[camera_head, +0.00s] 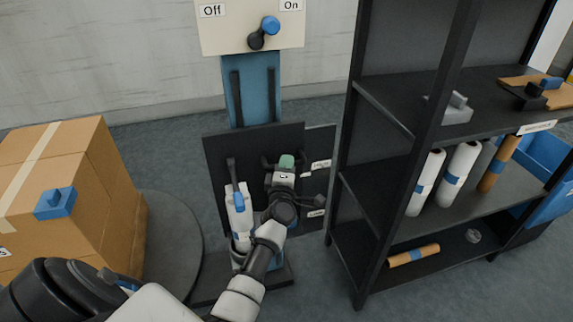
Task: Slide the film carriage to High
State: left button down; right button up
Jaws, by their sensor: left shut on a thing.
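The film carriage is mostly hidden behind my left gripper; a green knob (287,161), apparently its handle, shows between the fingers. My left gripper (281,166) is shut on this knob, in front of the dark panel (225,150) of the wrapping machine. A roll with a blue band (238,202) stands upright just left of the gripper. Two small pale labels sit at the panel's right, an upper one (321,165) level with the knob and a lower one (317,212); I cannot read them. My right gripper is not in view.
A cardboard box (120,175) sits on a round turntable (178,235) at left. A dark shelf (350,220) with several rolls stands close on the right. Above is a board (225,35) with an Off/On lever (270,26), its blue knob toward On.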

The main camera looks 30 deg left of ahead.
pick_arm(q)
jog(key=shift+a+r, duration=0.1)
jog(key=shift+r, duration=0.4)
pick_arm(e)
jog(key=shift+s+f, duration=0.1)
pick_arm(q)
jog(key=c, duration=1.1)
grip_release()
jog(key=shift+f, duration=0.15)
jog(key=shift+f, duration=0.1)
jog(key=shift+s, duration=0.15)
jog(key=v, duration=1)
jog(key=shift+s+d+p, duration=0.2)
jog(key=shift+d+p, duration=0.05)
jog(key=shift+p, duration=0.05)
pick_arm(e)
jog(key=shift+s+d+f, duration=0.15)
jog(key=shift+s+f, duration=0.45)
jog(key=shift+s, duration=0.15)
pick_arm(q)
jog(key=shift+f, duration=0.1)
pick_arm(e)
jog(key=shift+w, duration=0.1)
